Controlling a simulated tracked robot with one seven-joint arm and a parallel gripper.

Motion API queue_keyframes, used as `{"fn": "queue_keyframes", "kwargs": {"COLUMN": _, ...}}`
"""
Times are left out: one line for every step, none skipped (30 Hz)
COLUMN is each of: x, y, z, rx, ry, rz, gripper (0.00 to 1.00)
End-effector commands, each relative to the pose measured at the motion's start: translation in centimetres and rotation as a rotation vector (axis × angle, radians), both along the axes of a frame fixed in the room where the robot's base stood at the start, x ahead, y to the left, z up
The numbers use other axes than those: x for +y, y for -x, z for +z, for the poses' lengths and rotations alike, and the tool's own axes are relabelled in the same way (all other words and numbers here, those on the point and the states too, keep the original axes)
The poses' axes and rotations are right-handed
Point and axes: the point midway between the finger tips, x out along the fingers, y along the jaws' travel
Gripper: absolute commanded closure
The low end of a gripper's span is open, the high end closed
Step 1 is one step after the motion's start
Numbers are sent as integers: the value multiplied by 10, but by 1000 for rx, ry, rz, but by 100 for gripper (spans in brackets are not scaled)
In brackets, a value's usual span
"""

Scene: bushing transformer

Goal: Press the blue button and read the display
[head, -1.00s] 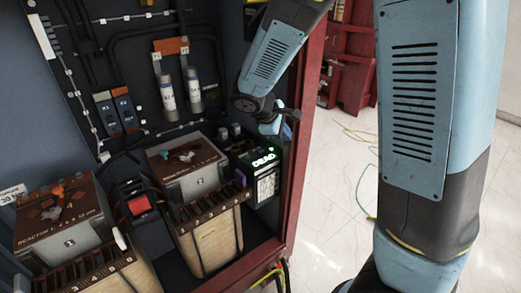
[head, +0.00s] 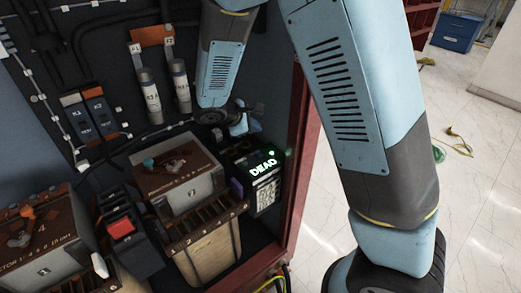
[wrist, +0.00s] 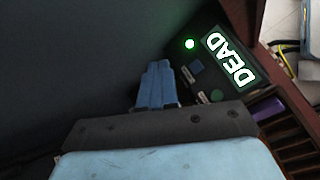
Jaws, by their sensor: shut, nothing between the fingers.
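The tester box (head: 266,190) is dark, with a white label on its front, and stands in the right corner of the cabinet. Its lit display (head: 261,169) reads "DEAD", also legible in the wrist view (wrist: 229,62). A green lamp (wrist: 190,44) glows beside the display. A small dark-blue square button (wrist: 196,67) sits below the lamp in the wrist view, with a dark greenish one (wrist: 217,95) nearby. My gripper (wrist: 157,66) is shut and empty, left of the blue button and apart from it in that picture. In the head view my gripper (head: 244,126) is above the box.
A grey reactor box (head: 178,185) and a tan slotted block (head: 210,250) stand left of the tester. A red rocker switch (head: 121,228) is further left. The red cabinet post (head: 296,175) rises close on the right. White tiled floor lies beyond.

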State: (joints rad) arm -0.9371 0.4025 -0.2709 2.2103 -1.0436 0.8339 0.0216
Motion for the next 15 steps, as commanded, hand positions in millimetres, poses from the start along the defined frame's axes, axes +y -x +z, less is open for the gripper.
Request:
{"fn": "queue_keyframes", "kwargs": {"x": -5, "y": -2, "z": 0, "rx": 0, "ry": 0, "rz": -10, "gripper": 100}}
{"fn": "queue_keyframes", "kwargs": {"x": -7, "y": -3, "z": 0, "rx": 0, "ry": 0, "rz": -13, "gripper": 100}}
{"fn": "queue_keyframes", "kwargs": {"x": -9, "y": -3, "z": 0, "rx": 0, "ry": 0, "rz": -17, "gripper": 100}}
{"fn": "queue_keyframes", "kwargs": {"x": -11, "y": -4, "z": 0, "rx": 0, "ry": 1, "rz": -20, "gripper": 100}}
{"fn": "queue_keyframes", "kwargs": {"x": -12, "y": -4, "z": 0, "rx": -1, "ry": 0, "rz": -23, "gripper": 100}}
{"fn": "queue_keyframes", "kwargs": {"x": -13, "y": -5, "z": 0, "rx": 0, "ry": 0, "rz": -25, "gripper": 100}}
{"fn": "queue_keyframes", "kwargs": {"x": -14, "y": -5, "z": 0, "rx": 0, "ry": 1, "rz": -26, "gripper": 100}}
{"fn": "queue_keyframes", "kwargs": {"x": -15, "y": -5, "z": 0, "rx": 0, "ry": 0, "rz": -27, "gripper": 100}}
{"fn": "queue_keyframes", "kwargs": {"x": -16, "y": -5, "z": -2, "rx": 0, "ry": 0, "rz": -29, "gripper": 100}}
{"fn": "queue_keyframes", "kwargs": {"x": -16, "y": -6, "z": -3, "rx": 1, "ry": 1, "rz": -30, "gripper": 100}}
{"fn": "queue_keyframes", "kwargs": {"x": -16, "y": -6, "z": -4, "rx": 1, "ry": 1, "rz": -30, "gripper": 100}}
{"fn": "queue_keyframes", "kwargs": {"x": -17, "y": -6, "z": -7, "rx": 0, "ry": 0, "rz": -31, "gripper": 100}}
{"fn": "queue_keyframes", "kwargs": {"x": -17, "y": -6, "z": -9, "rx": 1, "ry": 1, "rz": -32, "gripper": 100}}
{"fn": "queue_keyframes", "kwargs": {"x": -17, "y": -6, "z": -12, "rx": 1, "ry": 1, "rz": -32, "gripper": 100}}
{"fn": "queue_keyframes", "kwargs": {"x": -18, "y": -6, "z": -15, "rx": 1, "ry": 2, "rz": -32, "gripper": 100}}
